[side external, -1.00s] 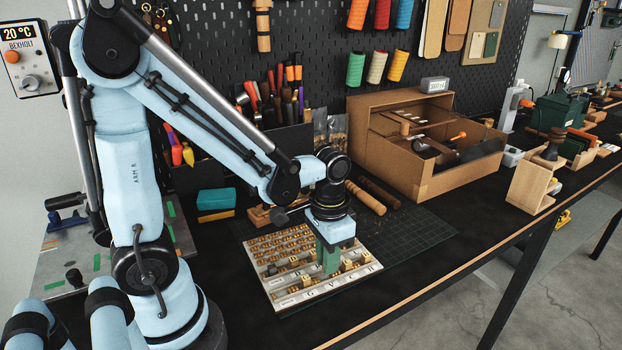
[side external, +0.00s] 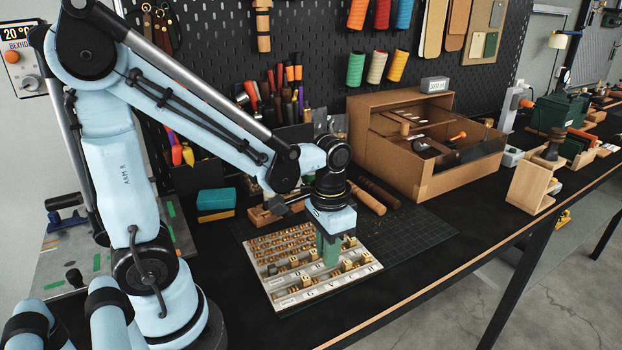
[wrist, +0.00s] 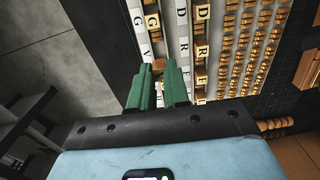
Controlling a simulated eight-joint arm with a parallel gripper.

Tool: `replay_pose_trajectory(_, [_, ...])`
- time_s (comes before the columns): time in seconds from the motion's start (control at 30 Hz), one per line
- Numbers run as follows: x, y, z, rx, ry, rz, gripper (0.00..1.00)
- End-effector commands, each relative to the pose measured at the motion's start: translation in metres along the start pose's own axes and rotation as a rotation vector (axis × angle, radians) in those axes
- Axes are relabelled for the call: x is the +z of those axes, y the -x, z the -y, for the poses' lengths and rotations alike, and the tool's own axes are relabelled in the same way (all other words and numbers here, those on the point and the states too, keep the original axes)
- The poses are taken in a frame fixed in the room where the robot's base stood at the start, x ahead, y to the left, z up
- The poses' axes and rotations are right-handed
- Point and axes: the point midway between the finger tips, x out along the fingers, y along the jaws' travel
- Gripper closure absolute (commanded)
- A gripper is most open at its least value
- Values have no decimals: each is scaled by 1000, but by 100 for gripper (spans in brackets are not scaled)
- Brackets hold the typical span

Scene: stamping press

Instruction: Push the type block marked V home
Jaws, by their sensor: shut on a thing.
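The white type tray (side external: 345,284) lies on the cutting mat with rows of small brass-coloured type blocks and printed letters. In the wrist view its edge strip (wrist: 135,22) shows the letters G and V. My gripper (side external: 331,262) points down over the front rows of the tray. Its green fingers (wrist: 159,72) are shut on a small brass-coloured block (wrist: 159,64), close to the printed V. The block's face is too small to read, and I cannot tell how high it sits. A block marked G (wrist: 152,20) stands farther along the same row.
Blocks marked D (wrist: 203,12) and R (wrist: 202,50) stand in the neighbouring row. A cardboard organiser box (side external: 440,178) stands behind right. Wooden handles (side external: 366,198) and a teal-and-yellow block stack (side external: 216,202) lie behind the tray. The cutting mat (side external: 420,232) is clear right of the tray.

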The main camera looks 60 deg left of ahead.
Motion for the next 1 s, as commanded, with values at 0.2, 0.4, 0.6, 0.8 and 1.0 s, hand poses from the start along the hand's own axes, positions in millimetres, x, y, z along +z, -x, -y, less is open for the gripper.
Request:
replay_pose_trajectory(0.2, [-3,2,8,0,9,0,100])
replay_pose_trajectory(0.4, [-16,13,54,0,45,0,100])
replay_pose_trajectory(0.6, [-19,29,130,0,89,0,100])
replay_pose_trajectory(0.8, [-5,44,200,0,125,0,100])
replay_pose_trajectory(1.0, [11,54,240,0,142,0,100])
